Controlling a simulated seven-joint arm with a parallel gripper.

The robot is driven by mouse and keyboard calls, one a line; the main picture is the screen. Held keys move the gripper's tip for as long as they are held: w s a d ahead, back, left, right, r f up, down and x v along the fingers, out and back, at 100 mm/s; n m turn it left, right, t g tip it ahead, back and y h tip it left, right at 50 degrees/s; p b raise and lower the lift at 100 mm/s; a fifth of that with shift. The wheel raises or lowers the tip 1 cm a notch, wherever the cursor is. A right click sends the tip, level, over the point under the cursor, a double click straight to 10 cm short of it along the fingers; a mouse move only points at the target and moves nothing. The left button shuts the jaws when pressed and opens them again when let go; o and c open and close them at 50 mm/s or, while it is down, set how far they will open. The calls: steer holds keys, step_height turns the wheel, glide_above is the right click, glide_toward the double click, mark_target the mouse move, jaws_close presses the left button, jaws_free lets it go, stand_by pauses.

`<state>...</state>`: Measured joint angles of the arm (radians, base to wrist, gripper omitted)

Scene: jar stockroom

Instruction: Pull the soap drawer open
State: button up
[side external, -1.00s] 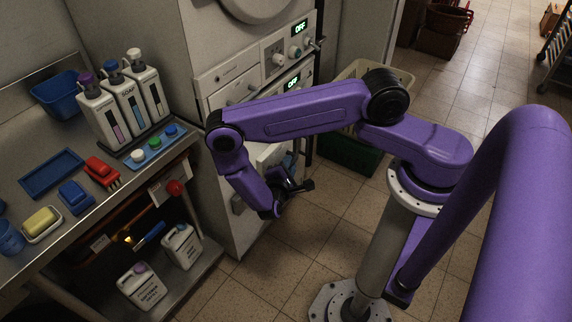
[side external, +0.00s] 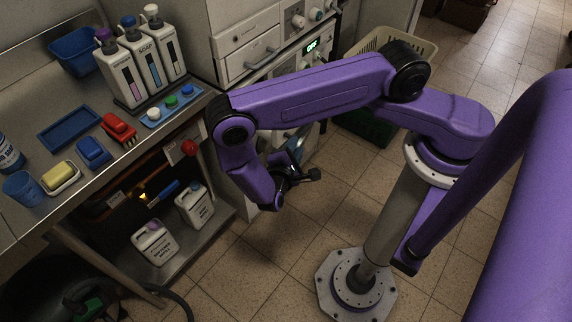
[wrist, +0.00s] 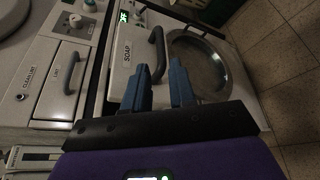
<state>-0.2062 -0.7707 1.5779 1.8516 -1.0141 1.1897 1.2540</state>
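In the wrist view, the soap drawer front (wrist: 125,75) is a pale panel with a SOAP label and a dark curved handle (wrist: 157,48). It looks shut. My gripper (wrist: 160,68) has two blue fingers set apart with nothing held between them. The lower end of the handle shows just beyond the gap between the fingertips; I cannot tell how far away it is. In the side view, my gripper (side external: 294,160) hangs low in front of the machine, and my forearm hides much of the machine front.
A second drawer (wrist: 60,85) with a grey handle and a round glass door (wrist: 195,65) flank the soap drawer. A bench at left holds soap dispensers (side external: 145,65), brushes and a blue tray (side external: 69,128). A pale crate (side external: 400,42) stands behind my arm. Tiled floor is clear in front.

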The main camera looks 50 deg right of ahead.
steer(key=v, duration=0.7)
steer(key=shift+a, duration=0.4)
steer(key=shift+s+r, duration=0.1)
steer(key=shift+s, duration=0.05)
step_height(320, 180, up, 15)
steer(key=s+g+y, duration=0.2)
steer(key=g+y, duration=0.2)
steer(key=y, duration=0.2)
steer(key=s+d+r+n+y, duration=0.1)
steer(key=s+d+r+y, duration=0.2)
steer(key=s+r, duration=0.3)
steer(key=s+d+r+n+g+y, duration=0.1)
steer(key=s+d+r+y, duration=0.2)
steer(key=s+r+y, duration=0.2)
steer(key=shift+s+d+r+y, duration=0.2)
steer(key=shift+s+r+y, duration=0.2)
steer(key=shift+s+r, duration=0.2)
